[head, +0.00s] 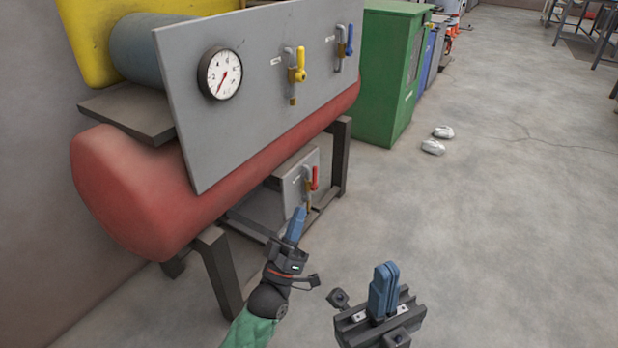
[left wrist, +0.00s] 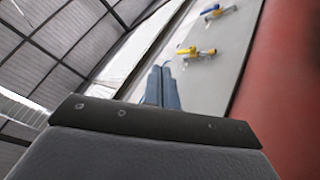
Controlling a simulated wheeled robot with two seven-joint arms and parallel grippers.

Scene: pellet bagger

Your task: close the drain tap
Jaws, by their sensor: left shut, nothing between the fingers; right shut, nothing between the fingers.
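A tap with a red lever (head: 314,179) sits on a small grey plate (head: 292,184) low under the red tank, and fits the drain tap by its place; its label is too small to read. The lever stands roughly upright above a brass outlet. My left gripper (head: 297,224) is shut and empty, in front of and below this tap in the picture, apparently apart from it. Its blue fingers also show in the left wrist view (left wrist: 161,87), where the red lever is not visible. My right gripper (head: 384,288) is shut and empty over the floor to the right.
A large grey panel (head: 260,130) carries a gauge (head: 220,74), a yellow-lever tap (head: 300,66) and a blue-lever tap (head: 349,42). The red tank (head: 140,200) rests on a dark frame (head: 218,272). A green cabinet (head: 385,80) stands behind.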

